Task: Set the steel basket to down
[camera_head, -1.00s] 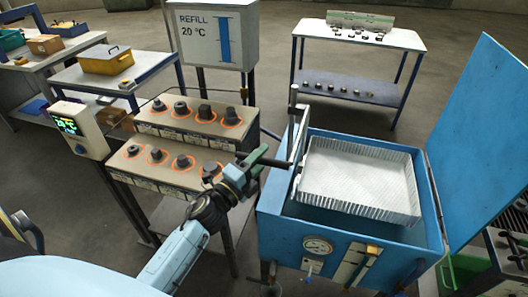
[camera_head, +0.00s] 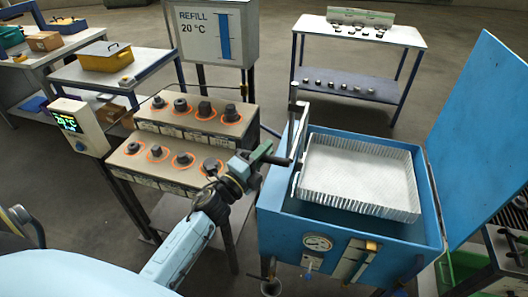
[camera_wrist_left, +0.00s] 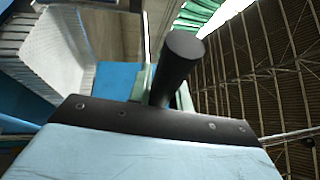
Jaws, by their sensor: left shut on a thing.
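The steel basket (camera_head: 362,178), a shallow light-grey mesh tray, sits level inside the open top of the blue tank (camera_head: 290,215). An upright metal bar (camera_head: 296,128) stands at its left side, with a black handle (camera_head: 277,159) pointing left. My left gripper (camera_head: 262,158) is shut on this handle, left of the tank. In the left wrist view the black handle (camera_wrist_left: 178,65) stands up between the fingers, with the basket (camera_wrist_left: 60,50) at upper left. How far the basket's underside is from the tank floor is hidden. My right gripper is not in view.
The tank's blue lid (camera_head: 478,140) stands open at right. A stepped rack (camera_head: 185,140) with dark metal parts stands left of my gripper, below a REFILL 20 °C sign (camera_head: 212,35). A white table (camera_head: 360,32) stands behind. Open floor lies between.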

